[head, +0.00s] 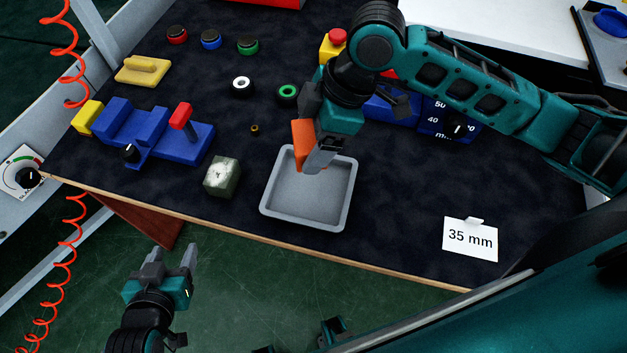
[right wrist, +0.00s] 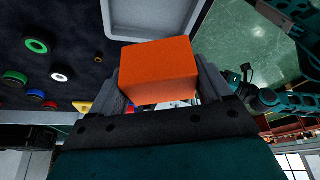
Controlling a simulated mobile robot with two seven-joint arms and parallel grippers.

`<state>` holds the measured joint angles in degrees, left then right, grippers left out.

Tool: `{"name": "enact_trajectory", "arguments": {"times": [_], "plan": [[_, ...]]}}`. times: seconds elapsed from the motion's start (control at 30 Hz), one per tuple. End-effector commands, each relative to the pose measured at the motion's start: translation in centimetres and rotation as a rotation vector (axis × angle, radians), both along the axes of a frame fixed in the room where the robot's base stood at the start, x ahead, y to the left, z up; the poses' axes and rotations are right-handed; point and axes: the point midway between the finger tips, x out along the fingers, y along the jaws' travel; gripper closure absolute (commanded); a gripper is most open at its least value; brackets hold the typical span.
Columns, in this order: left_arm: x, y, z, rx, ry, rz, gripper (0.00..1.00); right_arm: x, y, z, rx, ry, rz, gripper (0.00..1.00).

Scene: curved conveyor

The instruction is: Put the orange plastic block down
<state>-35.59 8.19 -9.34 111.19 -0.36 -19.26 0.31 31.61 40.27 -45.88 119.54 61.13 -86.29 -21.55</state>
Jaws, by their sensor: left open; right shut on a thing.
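The orange plastic block (head: 302,143) is in my right gripper (head: 318,160), at the upper left part of the grey tray (head: 349,196) in the head view. In the right wrist view the block (right wrist: 158,72) sits between the two fingers, and the grey tray (right wrist: 150,35) lies beyond it. I cannot tell whether the block touches the tray. The rest of the tray is empty. My left gripper (head: 170,258) is open and empty, off the front edge of the table over the green floor.
A grey-green block (head: 222,177) stands left of the tray. A blue fixture with a red handle (head: 181,115) is further left. A "35 mm" card (head: 470,238) stands at right. Several coloured rings and a yellow float (head: 143,70) lie behind. The mat between tray and card is clear.

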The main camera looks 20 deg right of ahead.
Motion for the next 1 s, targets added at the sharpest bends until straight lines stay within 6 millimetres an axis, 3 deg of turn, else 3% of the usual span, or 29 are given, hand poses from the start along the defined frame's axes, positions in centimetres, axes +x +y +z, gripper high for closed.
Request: {"name": "enact_trajectory", "arguments": {"times": [0.1,0.3,0.57,0.8,1.0], "plan": [[0.0,0.0,-0.8,0.000,-0.001,0.001,0.40,-0.1,0.0,-3.6,0.000,0.005,-0.001,0.55],[0.0,0.0,-1.5,0.001,0.000,0.001,0.40,0.0,0.0,-7.8,0.000,0.001,-0.001,0.55],[0.0,0.1,-1.8,0.001,0.001,0.001,0.40,0.0,0.0,-9.8,0.001,-0.001,0.000,0.55],[-0.2,0.1,-2.6,0.001,0.005,0.000,0.40,0.0,0.0,-13.2,0.000,0.000,0.000,0.55],[-0.3,0.0,-2.6,0.001,0.007,0.001,0.40,0.0,0.0,-13.4,0.000,-0.003,0.001,0.55]]}}
